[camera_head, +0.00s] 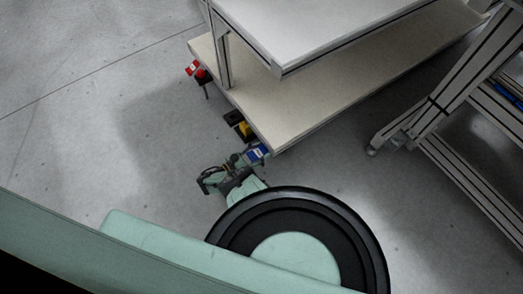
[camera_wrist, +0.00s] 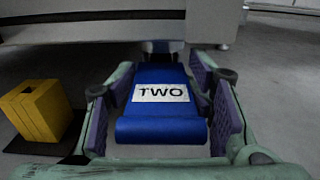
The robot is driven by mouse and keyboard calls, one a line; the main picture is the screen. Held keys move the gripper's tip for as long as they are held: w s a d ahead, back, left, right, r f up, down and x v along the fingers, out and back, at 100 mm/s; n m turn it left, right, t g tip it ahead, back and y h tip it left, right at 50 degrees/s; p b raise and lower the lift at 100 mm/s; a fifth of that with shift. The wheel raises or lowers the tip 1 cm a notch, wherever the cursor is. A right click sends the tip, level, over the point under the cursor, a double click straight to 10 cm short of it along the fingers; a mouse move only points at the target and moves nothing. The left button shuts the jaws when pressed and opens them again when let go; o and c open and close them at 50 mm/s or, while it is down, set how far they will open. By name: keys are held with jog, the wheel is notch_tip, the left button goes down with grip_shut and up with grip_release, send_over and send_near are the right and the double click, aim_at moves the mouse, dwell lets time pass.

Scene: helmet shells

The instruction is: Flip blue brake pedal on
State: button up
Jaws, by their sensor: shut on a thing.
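The blue brake pedal (camera_wrist: 160,104) with a white label reading "TWO" is in the middle of the wrist view. It juts out from the lower edge of the pale cart. My gripper (camera_wrist: 160,122) has its purple-padded fingers on either side of the pedal and is shut on it. In the head view the blue pedal (camera_head: 257,152) is at the cart's near corner, with my gripper (camera_head: 250,158) at it. The contact between pads and pedal is partly hidden.
A yellow pedal (camera_wrist: 40,110) on a dark plate is left of my gripper. A red pedal (camera_head: 195,69) is at the cart's far corner. The cart's lower shelf (camera_head: 300,100) overhangs the pedals. A metal frame (camera_head: 450,90) stands at the right. Open grey floor lies left.

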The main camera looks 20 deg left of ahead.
jog(key=shift+d, duration=0.1)
jog(key=c, duration=0.5)
jog(key=shift+s, duration=0.1)
grip_shut()
jog(key=shift+d, duration=0.1)
